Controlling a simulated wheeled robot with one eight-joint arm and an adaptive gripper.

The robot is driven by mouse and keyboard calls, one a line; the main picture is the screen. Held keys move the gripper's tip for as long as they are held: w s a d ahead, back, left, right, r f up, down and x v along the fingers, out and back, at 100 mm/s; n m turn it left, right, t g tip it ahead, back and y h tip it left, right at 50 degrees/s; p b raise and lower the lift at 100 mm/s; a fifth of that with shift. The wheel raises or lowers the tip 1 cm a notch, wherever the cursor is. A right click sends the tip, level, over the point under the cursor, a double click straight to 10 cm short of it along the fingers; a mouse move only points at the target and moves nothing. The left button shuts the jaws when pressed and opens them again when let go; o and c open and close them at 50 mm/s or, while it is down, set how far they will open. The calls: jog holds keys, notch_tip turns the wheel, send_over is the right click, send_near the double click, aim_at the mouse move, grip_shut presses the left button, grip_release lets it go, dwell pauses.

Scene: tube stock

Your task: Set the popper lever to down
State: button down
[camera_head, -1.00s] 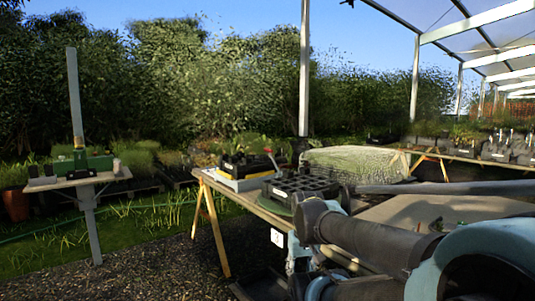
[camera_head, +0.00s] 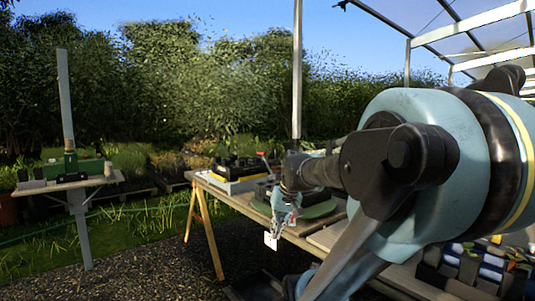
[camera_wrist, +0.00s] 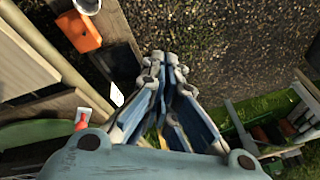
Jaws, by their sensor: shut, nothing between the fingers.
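A lever with a red tip (camera_head: 263,156) stands up at a slant at the back of the bench, beside a black tray; I take it to be the popper lever. In the wrist view a red knob (camera_wrist: 81,125) shows at the lower left, partly hidden by my gripper's body. My gripper (camera_head: 279,226) is shut and empty, pointing down in front of the bench edge, nearer than the lever and apart from it. In the wrist view its fingertips (camera_wrist: 166,58) are together over gravel. The lever's base is hidden behind my arm.
The wooden bench (camera_head: 236,199) carries a black tray (camera_head: 236,166) on a yellow base and a green round plate (camera_head: 318,210). A white tag (camera_head: 270,241) is at the bench edge. A post with a small shelf (camera_head: 98,182) stands far left. Gravel between is free.

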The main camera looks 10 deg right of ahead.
jog(key=w+r+t+y, duration=0.15)
jog(key=w+r, duration=0.45)
jog(key=w, duration=0.7)
jog(key=w+r+m+t+y, duration=0.15)
jog(key=w+r, duration=0.45)
jog(key=w, duration=0.6)
jog(key=w+r+n+y, duration=0.1)
jog(key=w+r+y, duration=0.35)
jog(key=w, duration=0.85)
jog(key=w+d+r+m+t, duration=0.1)
jog(key=w+d+t, duration=0.1)
jog(key=w+d, duration=0.65)
jog(key=w+d+m+t+y, duration=0.15)
jog(key=w+d, duration=0.25)
jog(key=w, duration=0.9)
jog(key=w+d+r+t, duration=0.1)
jog(key=w+d+t, duration=0.2)
jog(key=w+d, duration=0.55)
jog(key=w+a+f, duration=0.3)
jog(key=w+a, duration=0.5)
jog(key=a, duration=0.4)
jog(key=shift+a+f, duration=0.15)
jog(key=shift+f, duration=0.25)
jog(key=shift+s+a, duration=0.1)
